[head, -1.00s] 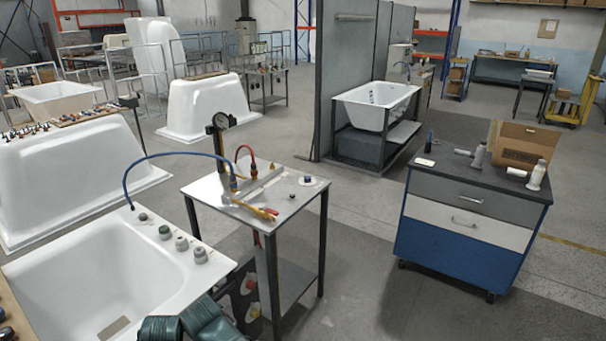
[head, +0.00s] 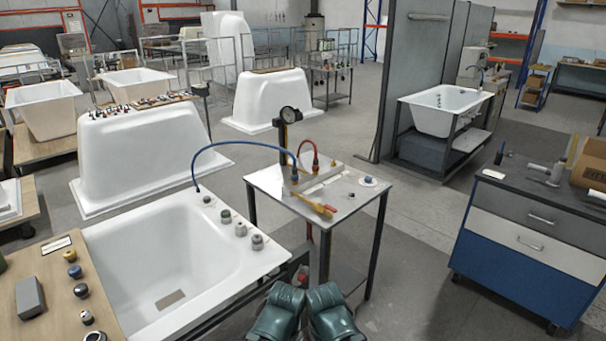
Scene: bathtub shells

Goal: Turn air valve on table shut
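A small metal table (head: 266,181) stands near the middle. On it is a yellow-handled air valve (head: 318,209) at the front of a pale block fitting. The handle points toward the front right; whether the valve is open or shut is too small to tell. Two dark green parts, apparently of my arms, show at the bottom edge, apart from the table. No gripper fingers are visible.
A white bathtub shell (head: 130,240) with knobs on its rim lies left of the table. A wooden board (head: 62,295) with fittings is at lower left. A blue drawer cabinet (head: 503,285) stands to the right. The floor between table and cabinet is clear.

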